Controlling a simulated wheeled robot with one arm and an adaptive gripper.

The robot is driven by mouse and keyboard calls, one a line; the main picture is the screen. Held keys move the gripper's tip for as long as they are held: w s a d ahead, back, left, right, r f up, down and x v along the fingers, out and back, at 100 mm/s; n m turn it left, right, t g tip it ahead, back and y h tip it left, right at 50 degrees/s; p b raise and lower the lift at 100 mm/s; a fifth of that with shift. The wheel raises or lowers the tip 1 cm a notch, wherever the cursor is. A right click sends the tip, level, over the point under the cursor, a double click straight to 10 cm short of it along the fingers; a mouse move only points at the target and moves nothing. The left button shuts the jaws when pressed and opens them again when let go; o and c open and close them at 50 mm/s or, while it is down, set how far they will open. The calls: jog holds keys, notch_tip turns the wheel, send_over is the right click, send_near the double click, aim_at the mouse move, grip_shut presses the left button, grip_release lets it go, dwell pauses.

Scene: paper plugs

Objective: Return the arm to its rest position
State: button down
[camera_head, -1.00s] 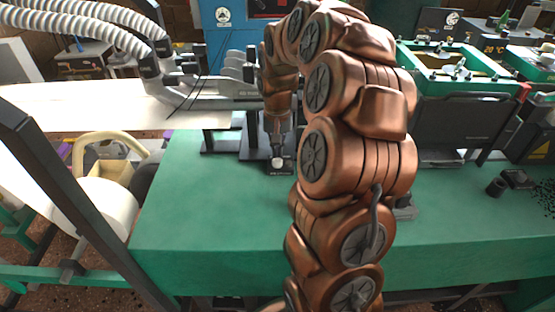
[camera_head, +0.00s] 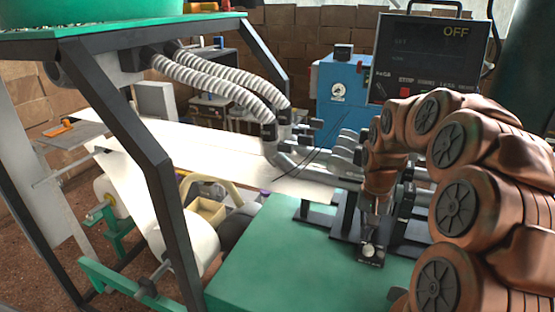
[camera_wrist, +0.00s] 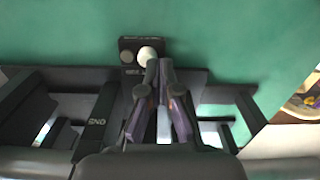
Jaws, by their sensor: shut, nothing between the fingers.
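My copper-coloured arm (camera_head: 455,205) arches over from the right in the head view. My gripper (camera_head: 371,232) hangs from its end, pointing down over the green table (camera_head: 285,255). In the wrist view the dark purple fingers of my gripper (camera_wrist: 159,64) are together with nothing held between their tips. Just past the tips is a small black block (camera_wrist: 128,66) with one white and one grey round spot on top. It also shows in the head view (camera_head: 371,262), right below the gripper; whether they touch is unclear.
A black metal frame (camera_head: 320,222) stands on the table close around the gripper. Ribbed hoses (camera_head: 225,88), a blue machine (camera_head: 340,85) and a monitor reading OFF (camera_head: 430,60) are behind. A white paper roll (camera_head: 187,243) is at left. The table's front left is bare.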

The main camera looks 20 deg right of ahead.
jog(key=s+a+r+n+p, duration=0.2)
jog(key=s+a+r, duration=0.1)
jog(key=s+a, duration=0.35)
jog(key=s+a+r+n+p, duration=0.1)
jog(key=s+a+r+n, duration=0.1)
jog(key=s+a+r, duration=0.4)
jog(key=s+a+n+p, duration=0.1)
jog(key=s+a, duration=0.2)
jog(key=s, duration=0.4)
jog(key=s+a+n+g+p, duration=0.1)
jog(key=s+a+p, duration=0.1)
jog(key=s, duration=0.5)
jog(key=shift+s+a+f+n+g, duration=0.15)
jog(key=shift+a+f+n+g, duration=0.25)
jog(key=shift+a, duration=0.4)
